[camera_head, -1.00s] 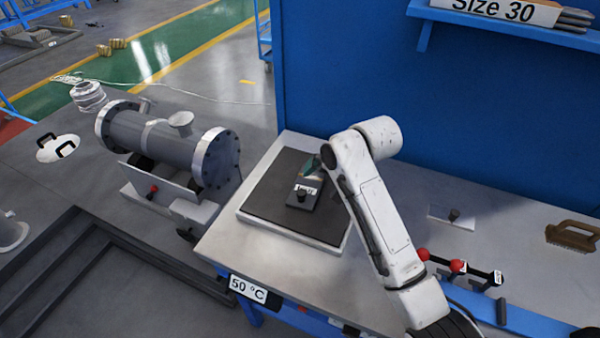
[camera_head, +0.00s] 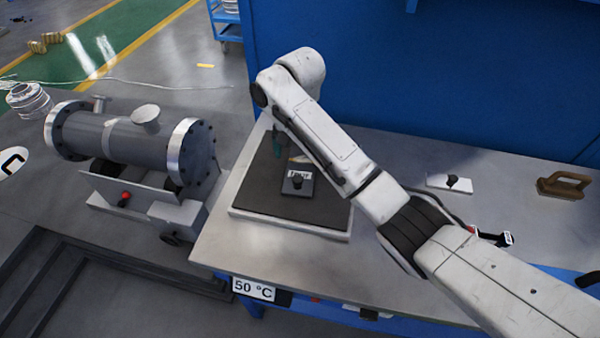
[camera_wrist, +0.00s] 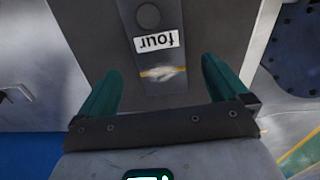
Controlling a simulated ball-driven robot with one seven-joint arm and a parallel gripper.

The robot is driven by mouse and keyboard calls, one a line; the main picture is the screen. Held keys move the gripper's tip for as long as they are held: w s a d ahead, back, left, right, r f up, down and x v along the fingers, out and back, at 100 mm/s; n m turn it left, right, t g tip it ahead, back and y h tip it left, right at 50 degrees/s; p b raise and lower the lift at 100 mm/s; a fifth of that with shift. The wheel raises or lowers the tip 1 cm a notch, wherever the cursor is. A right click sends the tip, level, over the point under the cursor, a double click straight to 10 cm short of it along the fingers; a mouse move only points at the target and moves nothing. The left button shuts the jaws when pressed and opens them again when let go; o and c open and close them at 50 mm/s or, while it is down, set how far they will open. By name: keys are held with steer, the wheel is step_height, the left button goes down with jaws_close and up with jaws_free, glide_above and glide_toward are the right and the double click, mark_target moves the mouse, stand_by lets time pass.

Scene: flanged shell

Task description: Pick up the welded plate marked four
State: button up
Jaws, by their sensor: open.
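The welded plate marked four (camera_head: 296,186) is a small dark grey plate with a round black knob and a white label. It lies on the black-topped square slab on the bench. In the wrist view the plate (camera_wrist: 152,60) shows its label "four" upside down, a knob and a pale, yellowish weld line. My gripper (camera_wrist: 162,68) is open, with its two green fingers apart and the plate's weld end showing between them. In the head view my gripper (camera_head: 279,146) is just beyond and left of the plate, partly hidden by my arm. Whether it touches anything cannot be told.
The square slab (camera_head: 290,227) has a light edge. A flanged grey shell (camera_head: 130,143) stands left of the bench. A white plate with a black knob (camera_head: 449,183) and a brown brush-like object (camera_head: 563,186) lie right. A blue panel (camera_head: 440,80) rises behind the bench.

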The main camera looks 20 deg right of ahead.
mark_target(300, 169)
steer(key=shift+s+f+p, duration=0.15)
steer(key=shift+f+p, duration=0.2)
steer(key=shift+f, duration=2.45)
jaws_close()
steer(key=shift+r, duration=0.2)
